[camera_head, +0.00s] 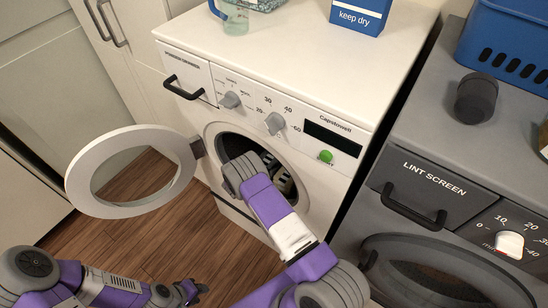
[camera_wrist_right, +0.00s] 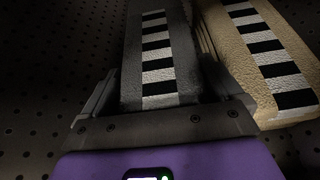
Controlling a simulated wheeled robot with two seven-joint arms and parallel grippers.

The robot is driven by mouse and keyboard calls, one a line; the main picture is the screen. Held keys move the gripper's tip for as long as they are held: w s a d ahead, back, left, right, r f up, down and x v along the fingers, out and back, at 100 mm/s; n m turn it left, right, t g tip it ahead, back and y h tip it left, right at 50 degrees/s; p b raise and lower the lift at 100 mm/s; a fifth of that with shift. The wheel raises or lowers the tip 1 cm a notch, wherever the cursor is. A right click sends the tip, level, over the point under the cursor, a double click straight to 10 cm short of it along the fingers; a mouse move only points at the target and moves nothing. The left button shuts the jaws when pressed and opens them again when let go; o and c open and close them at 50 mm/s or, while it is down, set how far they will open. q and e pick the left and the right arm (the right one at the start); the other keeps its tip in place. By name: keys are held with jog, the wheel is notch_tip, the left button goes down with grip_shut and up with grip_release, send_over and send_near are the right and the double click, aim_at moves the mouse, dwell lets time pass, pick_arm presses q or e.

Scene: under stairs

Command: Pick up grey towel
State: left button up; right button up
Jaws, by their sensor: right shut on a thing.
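The grey towel (camera_wrist_right: 180,55), with a black-and-white striped band, shows in the right wrist view inside the dark perforated drum. My right gripper (camera_wrist_right: 162,82) is shut on this towel, with a finger on each side of it. In the head view my right arm reaches through the round opening of the white washing machine (camera_head: 335,85), so the gripper and the towel are hidden there. My left gripper (camera_head: 190,292) is low in the head view, above the wooden floor and away from the machine; its jaws are too small to read.
A beige towel (camera_wrist_right: 262,60) with a similar striped band lies close right of the grey one. The round door (camera_head: 85,185) stands open to the left. A grey dryer (camera_head: 440,130) stands at right. A cup (camera_head: 236,18) and a blue box (camera_head: 358,14) stand on the washer.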

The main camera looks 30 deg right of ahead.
notch_tip(320, 180, up, 10)
jog(key=p, duration=0.3)
jog(key=shift+p, duration=0.4)
jog(key=o, duration=0.6)
jog(key=c, duration=1.1)
